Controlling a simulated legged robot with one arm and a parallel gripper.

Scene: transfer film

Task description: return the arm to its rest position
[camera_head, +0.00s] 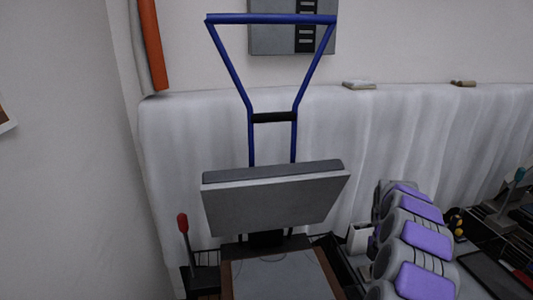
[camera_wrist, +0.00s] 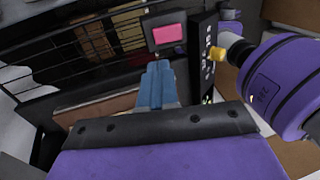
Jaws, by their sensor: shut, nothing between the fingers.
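In the wrist view my gripper (camera_wrist: 157,68) shows as pale blue fingers, closed together with nothing held. It points toward a grey-framed pink panel (camera_wrist: 168,34) and a black strip with buttons (camera_wrist: 205,55). I cannot tell how far the fingers are from either. A purple surface with a black bolted bar fills the bottom of this view. The gripper cannot be made out in the head view, so its position there is unclear.
A machine with a blue tube frame (camera_head: 270,19) and grey tilted plate (camera_head: 275,195) stands ahead. A red-knobbed lever (camera_head: 183,224) is at its left. White cloth (camera_head: 190,130) hangs behind. Several purple-and-grey rounded parts line the right; I cannot tell if they are mine.

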